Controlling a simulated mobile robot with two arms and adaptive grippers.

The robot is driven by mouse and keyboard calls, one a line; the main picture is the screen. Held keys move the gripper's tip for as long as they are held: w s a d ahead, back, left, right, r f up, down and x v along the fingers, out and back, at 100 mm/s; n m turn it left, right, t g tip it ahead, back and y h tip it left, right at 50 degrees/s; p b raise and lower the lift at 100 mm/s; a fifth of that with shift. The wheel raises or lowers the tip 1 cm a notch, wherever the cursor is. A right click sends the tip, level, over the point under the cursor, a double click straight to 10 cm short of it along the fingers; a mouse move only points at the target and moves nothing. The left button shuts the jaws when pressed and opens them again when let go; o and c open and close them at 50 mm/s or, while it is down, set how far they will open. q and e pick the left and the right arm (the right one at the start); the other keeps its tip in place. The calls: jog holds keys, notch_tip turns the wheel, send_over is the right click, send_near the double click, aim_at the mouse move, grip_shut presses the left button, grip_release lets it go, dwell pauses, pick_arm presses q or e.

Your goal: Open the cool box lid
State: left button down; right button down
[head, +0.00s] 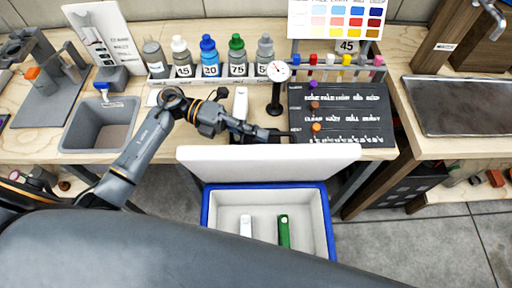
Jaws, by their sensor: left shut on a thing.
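The cool box (328,222) stands on the floor in front of the bench, with a blue rim and a white inside. Its white lid (270,162) is raised, tilted up at the bench side, so the inside shows. My left gripper (268,134) is at the lid's upper edge, shut on the lid; its fingertips are small and partly hidden there. In the box lie a white filter (246,225) and a green filter (284,231). My right gripper is not in view.
The bench holds a grey tub (100,128), a row of bottles (209,58), a dial gauge (277,82) and a black board (342,115) close behind the lid. A dark tray (462,105) lies on the right bench. Floor right of the box is clear.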

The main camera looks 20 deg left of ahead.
pick_arm(q)
jog(key=shift+s+f, duration=0.1)
jog(key=shift+f, duration=0.25)
jog(key=c, duration=1.4)
grip_release()
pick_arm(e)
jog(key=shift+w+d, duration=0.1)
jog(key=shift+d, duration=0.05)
pick_arm(q)
jog(key=shift+a, duration=0.1)
jog(key=w+a+r, duration=0.1)
jog(key=a, duration=1)
jog(key=shift+a, duration=0.4)
